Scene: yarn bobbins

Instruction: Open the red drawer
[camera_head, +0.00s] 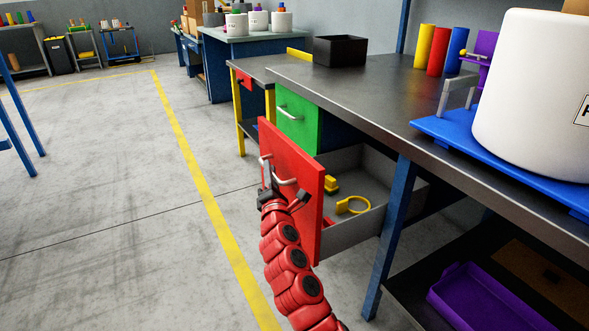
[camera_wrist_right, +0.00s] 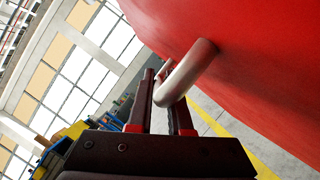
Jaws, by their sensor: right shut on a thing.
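The red drawer (camera_head: 296,176) is pulled out from under the workbench, and its grey inside shows in the head view. A yellow ring-shaped item and a small yellow piece lie in it. Its silver handle (camera_head: 285,181) is on the red front; the handle also shows in the right wrist view (camera_wrist_right: 188,72). My right gripper (camera_head: 268,182) is at the handle, with its fingers on either side of the handle bar, shut on it. The red drawer front fills the upper right of the right wrist view. My left gripper is not in view.
A closed green drawer (camera_head: 297,118) sits above the red one. The workbench top (camera_head: 385,95) carries a black box (camera_head: 339,50), coloured cylinders and a large white bobbin (camera_head: 532,95). A purple tray (camera_head: 490,298) lies on the lower shelf.

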